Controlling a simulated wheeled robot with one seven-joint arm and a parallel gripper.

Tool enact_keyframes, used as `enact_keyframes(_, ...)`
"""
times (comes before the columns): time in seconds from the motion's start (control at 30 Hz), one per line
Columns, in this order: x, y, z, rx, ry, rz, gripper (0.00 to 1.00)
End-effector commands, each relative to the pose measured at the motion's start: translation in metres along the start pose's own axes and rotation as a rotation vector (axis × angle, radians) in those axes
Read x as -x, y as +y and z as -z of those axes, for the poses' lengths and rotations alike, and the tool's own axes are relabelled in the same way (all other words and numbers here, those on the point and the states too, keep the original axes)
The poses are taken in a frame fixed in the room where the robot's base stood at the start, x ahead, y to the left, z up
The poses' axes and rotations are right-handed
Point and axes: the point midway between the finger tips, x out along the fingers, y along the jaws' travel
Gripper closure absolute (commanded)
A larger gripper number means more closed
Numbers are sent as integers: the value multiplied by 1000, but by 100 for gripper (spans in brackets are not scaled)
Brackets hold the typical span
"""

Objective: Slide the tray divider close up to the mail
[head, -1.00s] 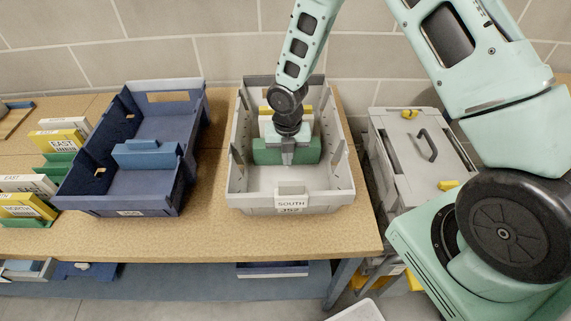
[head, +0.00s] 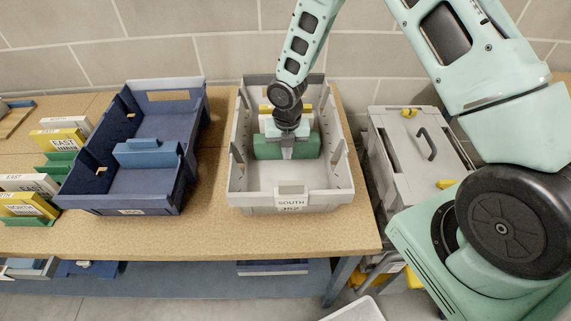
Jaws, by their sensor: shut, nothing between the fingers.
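The grey tray (head: 337,199) stands on the bench with a label reading SOUTH (head: 290,203) on its front. A green divider (head: 267,149) stands upright across the inside of the tray. Behind it, yellow and white mail (head: 267,124) shows in part, mostly hidden by my arm and the divider. I cannot tell how wide the gap between divider and mail is. My gripper (head: 287,156) is shut and empty, pointing down at the front face of the divider, at its middle. It looks close to or touching the divider.
A blue tray (head: 120,207) with a blue divider (head: 146,155) stands to the left. Mail bundles with green holders (head: 58,160) line the bench's left side. A grey case (head: 410,145) is right of the bench. The front part of the grey tray is empty.

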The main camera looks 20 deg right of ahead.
Motion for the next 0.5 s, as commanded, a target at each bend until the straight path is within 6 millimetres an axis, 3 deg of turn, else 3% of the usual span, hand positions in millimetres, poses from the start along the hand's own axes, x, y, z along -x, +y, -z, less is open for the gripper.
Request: enact_keyframes(0.5,0,0,-6,-1,1,1,100)
